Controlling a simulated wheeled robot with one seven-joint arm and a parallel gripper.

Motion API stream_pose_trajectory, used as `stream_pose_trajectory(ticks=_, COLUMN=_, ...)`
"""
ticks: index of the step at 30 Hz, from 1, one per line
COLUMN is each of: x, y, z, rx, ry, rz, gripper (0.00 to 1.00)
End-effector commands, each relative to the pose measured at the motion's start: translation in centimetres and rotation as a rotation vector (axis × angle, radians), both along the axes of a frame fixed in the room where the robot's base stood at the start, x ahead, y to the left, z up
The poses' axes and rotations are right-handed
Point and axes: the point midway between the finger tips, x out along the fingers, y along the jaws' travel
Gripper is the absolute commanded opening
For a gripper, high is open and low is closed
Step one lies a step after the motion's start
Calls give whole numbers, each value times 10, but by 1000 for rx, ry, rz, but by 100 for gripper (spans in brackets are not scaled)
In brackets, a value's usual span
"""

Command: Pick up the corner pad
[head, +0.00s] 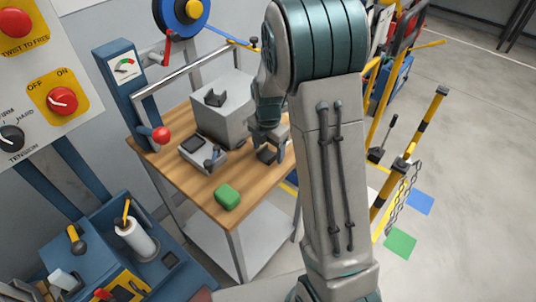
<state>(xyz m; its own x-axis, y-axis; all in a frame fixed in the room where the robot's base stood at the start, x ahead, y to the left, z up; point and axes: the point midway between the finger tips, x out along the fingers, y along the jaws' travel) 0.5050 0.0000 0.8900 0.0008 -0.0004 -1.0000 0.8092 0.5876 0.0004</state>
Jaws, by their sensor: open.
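A small dark corner pad (266,156) lies on the wooden bench top, to the right of the grey box. My gripper (269,146) is open and points down, with its fingers close above and around the pad. I cannot tell from this view whether the fingers touch it. A similar dark angled pad (215,98) sits on top of the grey box (224,118).
The wooden bench (187,186) also holds a green block (228,197) near its front edge and a grey device (203,153).

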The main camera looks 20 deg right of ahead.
Motion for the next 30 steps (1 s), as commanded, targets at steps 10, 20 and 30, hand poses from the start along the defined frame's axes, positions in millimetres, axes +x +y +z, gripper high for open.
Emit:
stream_pose_trajectory(ticks=10, x=0, y=0, z=0, rx=0, ry=0, rz=0, gripper=23)
stream_pose_trajectory(ticks=20, x=0, y=0, z=4, rx=1, ry=0, rz=0, gripper=23)
stream_pose_trajectory(ticks=30, x=-3, y=-14, z=49, rx=0, ry=-4, rz=-7, gripper=23)
